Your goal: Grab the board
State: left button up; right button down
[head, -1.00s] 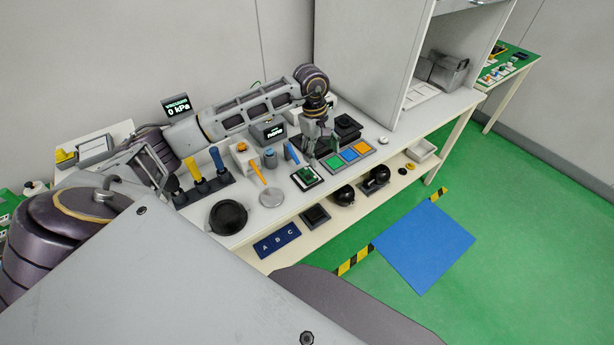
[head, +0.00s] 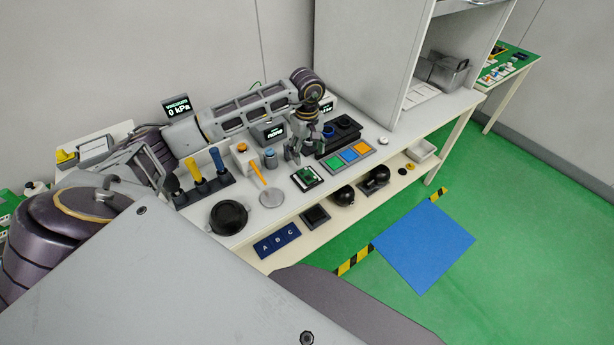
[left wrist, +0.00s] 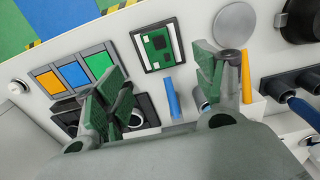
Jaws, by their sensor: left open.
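The board is a small green circuit board (head: 308,177) in a dark frame with a pale border, lying flat on the white bench. It also shows in the left wrist view as a green board (left wrist: 157,46), whole and uncovered. My left gripper (head: 297,157) hangs over the bench, just behind and slightly left of the board in the head view. In the left wrist view the green-padded fingers (left wrist: 161,80) are wide apart and empty, with the board ahead of them, between their lines. My right gripper is not seen.
A panel of green, blue and orange squares (head: 348,156) lies right of the board. A grey disc (head: 270,197) with an orange stick (head: 257,172) is to its left. A blue stick (left wrist: 172,97) lies behind the board. A black bowl (head: 228,216) stands farther left.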

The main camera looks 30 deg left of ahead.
pick_arm(q)
send_over(307, 176)
notch_tip(307, 176, down, 4)
jog(key=shift+w+f, duration=0.1)
jog(key=shift+f, duration=0.7)
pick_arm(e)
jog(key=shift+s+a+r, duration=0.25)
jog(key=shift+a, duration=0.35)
pick_arm(q)
jog(key=shift+f, duration=0.1)
